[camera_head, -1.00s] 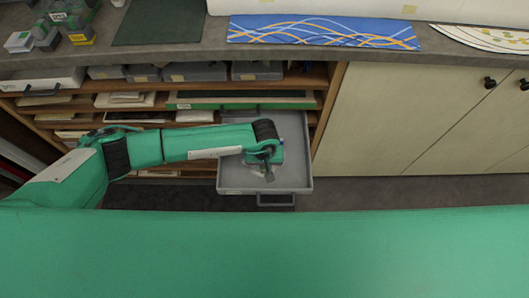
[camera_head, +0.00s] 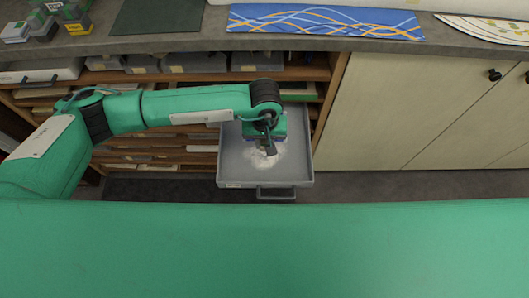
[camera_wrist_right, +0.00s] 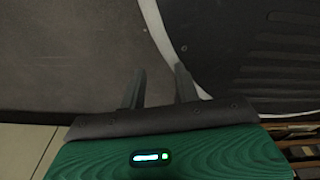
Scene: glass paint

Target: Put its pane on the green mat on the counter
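The green mat (camera_head: 157,15) is a dark flat rectangle lying on the counter at the upper left of the head view. I see nothing on its visible part. An open grey drawer (camera_head: 235,172) sticks out of the shelf unit below the counter. My left gripper (camera_head: 268,150) points down over the drawer. Its fingers are small and dark, and I cannot tell whether they are open or hold something. A pale bright patch (camera_head: 262,160) shows beneath it; I cannot make out a clear pane. My right gripper (camera_wrist_right: 160,88) shows two parted, empty fingers in the right wrist view.
A blue panel with wavy lines (camera_head: 325,20) and a pale patterned piece (camera_head: 490,27) lie on the counter. Small grey and green blocks (camera_head: 48,18) stand left of the mat. The counter's front edge overhangs the shelves. Closed cabinet doors (camera_head: 410,105) are at the right.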

